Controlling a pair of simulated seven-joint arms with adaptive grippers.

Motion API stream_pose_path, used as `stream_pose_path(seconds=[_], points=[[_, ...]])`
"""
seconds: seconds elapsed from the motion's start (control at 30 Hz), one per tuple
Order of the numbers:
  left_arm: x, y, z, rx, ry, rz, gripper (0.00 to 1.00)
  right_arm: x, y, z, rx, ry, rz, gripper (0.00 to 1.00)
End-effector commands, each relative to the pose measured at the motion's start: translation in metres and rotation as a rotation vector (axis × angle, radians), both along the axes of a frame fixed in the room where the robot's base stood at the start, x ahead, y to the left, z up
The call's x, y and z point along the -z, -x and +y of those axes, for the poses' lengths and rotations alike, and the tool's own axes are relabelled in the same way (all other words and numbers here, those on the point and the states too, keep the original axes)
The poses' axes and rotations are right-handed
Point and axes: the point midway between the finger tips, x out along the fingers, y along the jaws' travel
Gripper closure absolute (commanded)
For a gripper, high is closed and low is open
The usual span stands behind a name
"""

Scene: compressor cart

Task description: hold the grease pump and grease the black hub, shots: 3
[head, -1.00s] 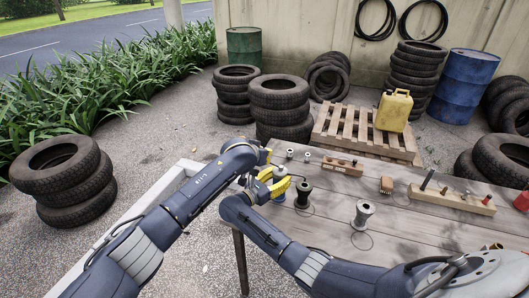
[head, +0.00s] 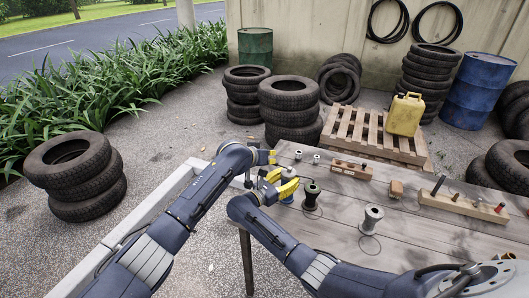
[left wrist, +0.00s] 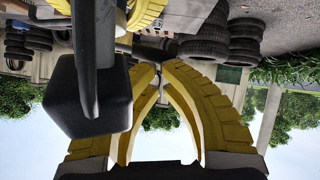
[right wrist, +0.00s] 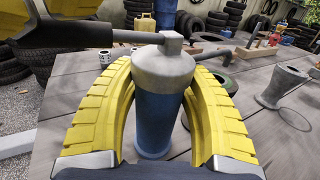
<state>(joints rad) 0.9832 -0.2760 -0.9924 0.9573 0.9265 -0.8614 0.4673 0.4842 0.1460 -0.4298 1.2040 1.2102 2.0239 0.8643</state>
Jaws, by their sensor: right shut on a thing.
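My right gripper (right wrist: 163,68) is shut around the blue body of the grease pump (right wrist: 155,110), which stands upright under a grey cap at the table's left end. A grey lever runs from the cap to a black handle (right wrist: 62,34). This handle looms large beside my left gripper (left wrist: 159,75), whose yellow fingertips come together with nothing seen between them. The pump shows partly behind my right fingers in the head view (head: 287,198). A dark spool-shaped hub (head: 311,197) with a greenish top stands just right of the pump. A grey hub (head: 371,222) stands farther right.
The wooden table (head: 325,235) carries a wooden block with pegs (head: 462,204), a small brown block (head: 396,189) and another wooden holder (head: 351,171). A pallet (head: 350,130) with a yellow can (head: 404,114) stands behind.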

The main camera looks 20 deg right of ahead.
Motion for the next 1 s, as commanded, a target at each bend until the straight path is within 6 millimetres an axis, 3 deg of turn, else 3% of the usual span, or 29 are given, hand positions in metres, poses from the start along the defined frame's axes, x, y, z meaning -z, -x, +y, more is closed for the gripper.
stream_pose_path(seconds=[0.17, 0.7, 1.0], points=[[-0.030, 0.003, 0.005, 0.000, 0.003, -0.002, 1.00, 0.000, 0.000, 0.001, -0.001, -0.001, 0.000, 1.00], [-0.067, 0.041, 0.049, -0.001, 0.002, -0.001, 1.00, 0.000, 0.000, 0.000, 0.000, -0.001, 0.000, 1.00], [-0.081, 0.054, 0.065, -0.002, 0.001, 0.000, 1.00, 0.000, 0.000, 0.000, 0.000, -0.001, 0.000, 1.00]])
